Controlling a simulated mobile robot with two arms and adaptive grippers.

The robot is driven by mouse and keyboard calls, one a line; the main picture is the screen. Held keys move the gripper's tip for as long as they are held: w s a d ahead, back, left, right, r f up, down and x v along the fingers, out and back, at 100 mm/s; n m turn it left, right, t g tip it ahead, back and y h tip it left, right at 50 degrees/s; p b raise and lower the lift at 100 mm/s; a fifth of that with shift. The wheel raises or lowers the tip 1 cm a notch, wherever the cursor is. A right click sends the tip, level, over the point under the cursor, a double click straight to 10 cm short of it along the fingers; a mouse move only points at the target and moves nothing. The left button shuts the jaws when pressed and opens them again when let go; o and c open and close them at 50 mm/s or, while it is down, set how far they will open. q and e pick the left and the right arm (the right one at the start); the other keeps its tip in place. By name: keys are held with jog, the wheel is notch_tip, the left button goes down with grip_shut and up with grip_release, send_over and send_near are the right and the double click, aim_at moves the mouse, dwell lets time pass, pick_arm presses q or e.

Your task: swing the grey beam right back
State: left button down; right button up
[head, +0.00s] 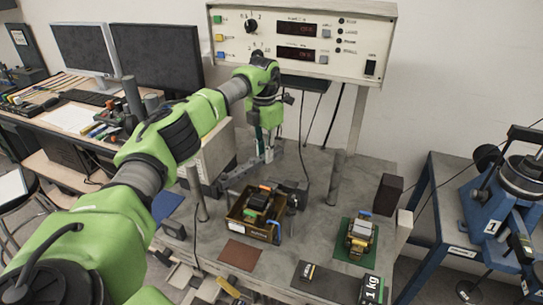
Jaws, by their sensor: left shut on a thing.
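The grey beam (240,173) is a short bar low over the grey bench, left of centre in the head view. It runs up and to the right, and its far end is partly hidden by my gripper. My left gripper (265,150) points down from the wrist under the panel and is shut on the beam near its far end. The fingertips are small and partly covered, so the exact contact is hard to see. My right gripper is not in view.
An open brown box (238,222) with tools stands just in front of the beam. A control panel (300,38) on posts rises behind. A green mat (343,252) with a metal device and a 1 kg block (372,289) are at the right. A cable hangs beside my gripper.

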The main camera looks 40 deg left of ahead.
pick_arm(q)
jog(key=shift+w+a+n+p, duration=0.2)
jog(key=shift+a+n+p, duration=0.1)
jog(key=shift+a+n, duration=0.95)
jog(key=shift+a, duration=0.2)
